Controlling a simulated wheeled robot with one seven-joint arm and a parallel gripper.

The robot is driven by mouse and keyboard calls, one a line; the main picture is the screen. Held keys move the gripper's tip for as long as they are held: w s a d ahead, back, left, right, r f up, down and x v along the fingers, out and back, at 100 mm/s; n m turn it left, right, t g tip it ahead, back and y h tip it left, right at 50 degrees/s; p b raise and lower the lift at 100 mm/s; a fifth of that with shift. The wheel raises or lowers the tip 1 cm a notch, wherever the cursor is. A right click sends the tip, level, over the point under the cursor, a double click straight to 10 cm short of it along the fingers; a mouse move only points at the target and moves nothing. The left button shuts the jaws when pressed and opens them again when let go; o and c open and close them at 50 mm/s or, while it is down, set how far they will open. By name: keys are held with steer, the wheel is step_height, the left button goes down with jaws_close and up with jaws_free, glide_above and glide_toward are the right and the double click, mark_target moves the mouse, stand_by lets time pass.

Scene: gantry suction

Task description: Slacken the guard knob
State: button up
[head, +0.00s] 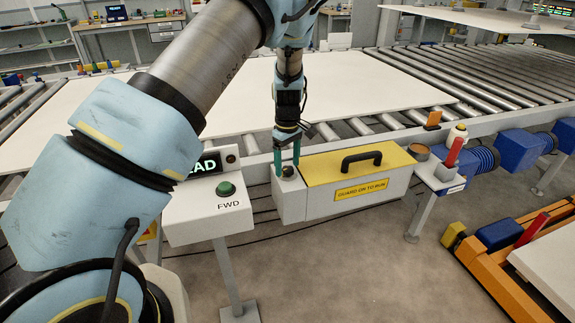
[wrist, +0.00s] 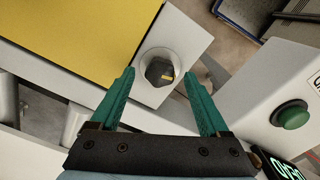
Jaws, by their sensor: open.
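In the head view the knob (head: 288,171) sits at the left end of the box, partly hidden by my fingers. The guard (head: 345,166) has a yellow top, a black handle and a label reading GUARD ON TO RUN. My gripper (wrist: 158,80) has green fingers, open, one on each side of the knob in the wrist view, with gaps to it. In the head view my gripper (head: 286,163) points down at the knob.
A white control box (head: 206,212) with a green FWD button (head: 226,189) stands left of the guard. A red lever (head: 455,152) is on a post to the right. The roller conveyor (head: 430,85) carries a large white board (head: 355,88) behind. An orange cart (head: 490,275) stands front right.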

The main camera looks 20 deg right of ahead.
mark_target(287, 168)
step_height(287, 168, up, 10)
steer(key=b, duration=0.2)
steer(key=shift+r, duration=0.1)
stand_by(0.4)
steer(key=w+a+r, duration=0.2)
steer(key=a, duration=1.1)
steer(key=s+a+m, duration=0.1)
steer(key=s+a, duration=0.3)
steer(key=a, duration=0.4)
steer(key=s+a+r+m+t, duration=0.1)
steer(key=s+a+m, duration=0.1)
steer(key=s+a, duration=0.3)
steer(key=s+a+r+m, duration=0.1)
steer(key=s+a, duration=0.3)
steer(key=a, duration=0.6)
steer(key=shift+s+a+r+m+t, duration=0.3)
steer(key=shift+s+a+m, duration=0.1)
steer(key=shift+m, duration=0.2)
